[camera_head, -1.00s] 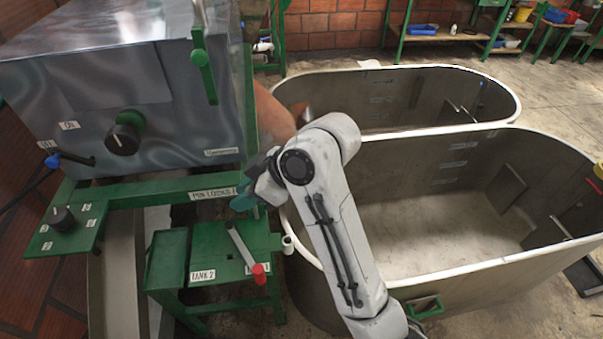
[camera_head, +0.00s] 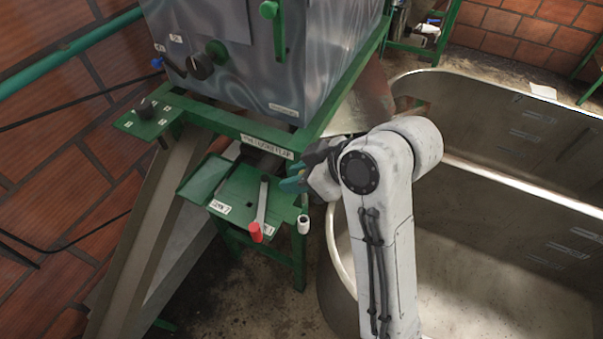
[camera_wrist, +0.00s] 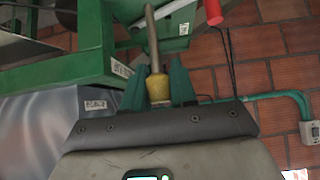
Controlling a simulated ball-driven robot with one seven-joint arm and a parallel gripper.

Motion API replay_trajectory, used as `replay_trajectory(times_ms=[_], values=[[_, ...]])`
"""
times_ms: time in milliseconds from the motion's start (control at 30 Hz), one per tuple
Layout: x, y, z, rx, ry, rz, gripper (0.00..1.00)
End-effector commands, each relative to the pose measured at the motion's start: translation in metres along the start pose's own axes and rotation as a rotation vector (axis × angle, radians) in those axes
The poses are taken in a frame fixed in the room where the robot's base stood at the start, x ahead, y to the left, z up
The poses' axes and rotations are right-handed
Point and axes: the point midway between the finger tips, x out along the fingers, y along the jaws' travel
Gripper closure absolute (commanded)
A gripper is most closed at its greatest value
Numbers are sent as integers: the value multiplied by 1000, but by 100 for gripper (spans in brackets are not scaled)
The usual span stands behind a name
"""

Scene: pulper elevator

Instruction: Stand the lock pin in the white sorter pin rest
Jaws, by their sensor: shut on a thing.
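My gripper (camera_head: 293,180), with teal fingers, is beside the green stand's upper right corner in the head view. It is shut on the lock pin. In the wrist view the lock pin's yellow collar (camera_wrist: 158,88) sits between the fingers, and its grey shaft (camera_wrist: 152,40) points away from the gripper. The pin cannot be made out in the head view. The white sorter pin rest appears to be the small white upright cup (camera_head: 303,224) at the stand's right edge, below my gripper in the picture and apart from it. I cannot make it out in the wrist view.
The green stand (camera_head: 233,194) carries a lever with a red grip (camera_head: 255,232). The metal machine (camera_head: 285,60) and its labelled green rail (camera_head: 230,130) are behind it. A large tank with a white rim (camera_head: 345,265) is to the right, partly behind my arm.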

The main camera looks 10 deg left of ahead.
Motion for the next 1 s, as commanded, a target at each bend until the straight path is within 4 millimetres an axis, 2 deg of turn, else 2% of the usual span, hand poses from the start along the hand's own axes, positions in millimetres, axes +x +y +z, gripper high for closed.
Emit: replay_trajectory(times_ms=[233,800,1000], values=[[0,0,0,0,-2,0,100],[35,0,36,1,-1,1,100],[41,0,42,0,-1,1,100]])
